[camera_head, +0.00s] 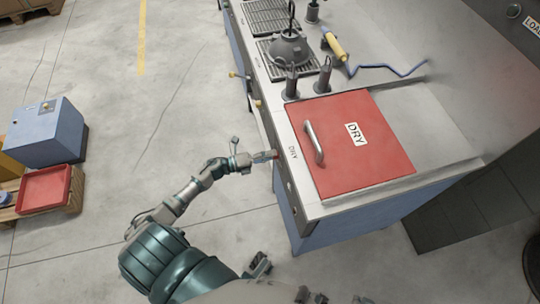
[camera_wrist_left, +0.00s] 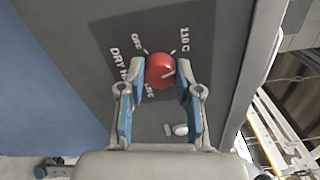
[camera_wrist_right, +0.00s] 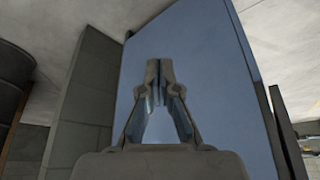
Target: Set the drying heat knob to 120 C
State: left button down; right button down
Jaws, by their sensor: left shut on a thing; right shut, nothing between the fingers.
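The red heat knob (camera_wrist_left: 160,70) sits on a dark grey panel (camera_wrist_left: 195,30) in the left wrist view, with a white pointer line at its right part. Labels around it include OFF, one that looks like 110 C, and DRY HEAT text partly hidden by a finger; the lower label is hard to read. My left gripper (camera_wrist_left: 158,88) is shut on the knob, one finger on each side. It also shows in the head view (camera_head: 266,156) at the station's front face. My right gripper (camera_wrist_right: 160,72) is shut and empty in front of a blue panel.
The red DRY lid (camera_head: 365,165) with its handle lies closed on the steel counter. A blue cabinet side (camera_wrist_right: 205,75) is close to my right gripper. A blue box (camera_head: 45,135) and red tray (camera_head: 45,190) stand at far left. The floor between is clear.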

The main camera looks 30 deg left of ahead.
pick_arm(q)
jog(key=shift+s+d+f+m+b, duration=0.1)
jog(key=shift+m+b, duration=0.95)
jog(key=shift+m, duration=0.85)
jog(key=shift+s+f+m+b, duration=0.15)
jog(key=shift+m+b, duration=0.9)
jog(key=shift+m, duration=0.85)
jog(key=shift+w+d+f+m+b, duration=0.1)
jog(key=shift+m+b, duration=0.95)
jog(key=shift+m, duration=0.85)
pick_arm(e)
jog(key=w+a+r+t+y, duration=0.1)
jog(key=w+a+r+t, duration=0.2)
jog(key=w+r+t, duration=0.2)
jog(key=w+a+r+t+y, duration=0.2)
jog(key=w+r+t, duration=0.4)
jog(key=w, duration=0.3)
jog(key=shift+a+r+t+y, duration=0.25)
jog(key=shift+a+t, duration=0.2)
jog(key=shift+t, duration=0.45)
pick_arm(q)
jog(key=c, duration=0.9)
grip_release()
jog(key=shift+a, duration=0.1)
jog(key=shift+c, duration=0.2)
jog(key=shift+o, duration=0.8)
jog(key=shift+r, duration=0.15)
pick_arm(e)
jog(key=shift+w, duration=0.15)
